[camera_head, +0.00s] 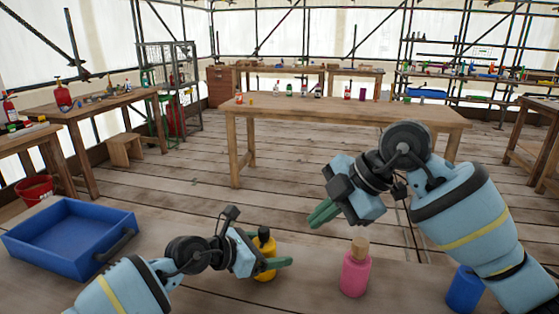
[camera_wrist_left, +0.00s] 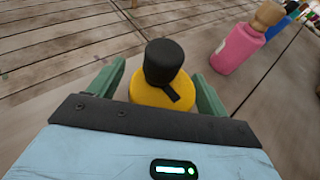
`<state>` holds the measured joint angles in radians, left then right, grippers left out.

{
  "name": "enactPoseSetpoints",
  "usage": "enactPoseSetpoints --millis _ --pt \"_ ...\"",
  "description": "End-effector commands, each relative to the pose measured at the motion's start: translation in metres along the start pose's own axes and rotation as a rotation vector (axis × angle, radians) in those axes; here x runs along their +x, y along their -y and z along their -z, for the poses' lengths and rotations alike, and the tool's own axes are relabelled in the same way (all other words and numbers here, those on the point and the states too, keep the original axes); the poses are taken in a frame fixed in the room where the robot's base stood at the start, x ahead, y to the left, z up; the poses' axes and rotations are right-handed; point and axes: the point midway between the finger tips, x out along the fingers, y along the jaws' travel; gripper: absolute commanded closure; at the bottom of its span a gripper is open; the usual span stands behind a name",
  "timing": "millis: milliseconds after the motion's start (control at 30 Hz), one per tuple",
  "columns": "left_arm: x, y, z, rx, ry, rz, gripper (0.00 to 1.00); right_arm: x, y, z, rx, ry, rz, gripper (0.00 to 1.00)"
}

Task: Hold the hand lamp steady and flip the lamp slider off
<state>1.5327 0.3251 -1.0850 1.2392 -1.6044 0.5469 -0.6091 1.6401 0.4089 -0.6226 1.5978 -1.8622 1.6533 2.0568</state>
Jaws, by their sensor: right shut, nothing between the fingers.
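The yellow bottle-shaped thing with a black top, which I take for the hand lamp (camera_head: 265,245), stands upright on the near table. In the left wrist view the lamp (camera_wrist_left: 163,95) has a small black tab, perhaps the slider, on its yellow shoulder. My left gripper (camera_head: 278,263) is at the lamp; its green fingers (camera_wrist_left: 160,85) lie on either side of it. A gap shows by the left finger, so the jaws look open around it. My right gripper (camera_head: 323,213) is shut and empty, above and right of the lamp.
A pink bottle with a wooden stopper (camera_head: 355,272) stands right of the lamp, and a blue container (camera_head: 464,290) further right under my right arm. A blue tray (camera_head: 68,238) lies at left. Wooden workbenches (camera_head: 345,110) stand beyond open plank floor.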

Motion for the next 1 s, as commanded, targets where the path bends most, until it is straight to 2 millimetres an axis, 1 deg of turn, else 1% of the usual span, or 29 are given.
enactPoseSetpoints --millis 267,367,433,567,800,900,1000 --pt "-0.001 0.0 0.0 0.0 0.0 0.0 0.23 0.0 0.0 0.0 0.0 0.0 0.0 1.0" --pt "-0.006 -0.001 0.0 0.0 0.0 -0.001 0.23 0.0 0.0 0.0 0.0 0.0 0.0 1.0" --pt "-0.014 -0.001 0.0 0.0 0.0 -0.001 0.23 0.0 0.0 0.0 0.0 0.0 0.0 1.0" --pt "-0.034 -0.002 0.0 0.002 0.0 -0.003 0.23 0.0 0.0 0.0 0.0 0.0 0.0 1.0" --pt "-0.079 -0.001 0.001 0.001 0.0 -0.002 0.23 0.0 0.0 0.0 0.0 0.0 0.0 1.0" --pt "-0.096 0.0 0.001 0.001 -0.001 -0.001 0.23 0.0 0.0 0.0 0.0 0.0 0.0 1.0" --pt "-0.108 0.0 0.001 0.0 0.0 -0.001 0.23 0.0 0.0 0.0 0.0 0.0 0.0 1.0"
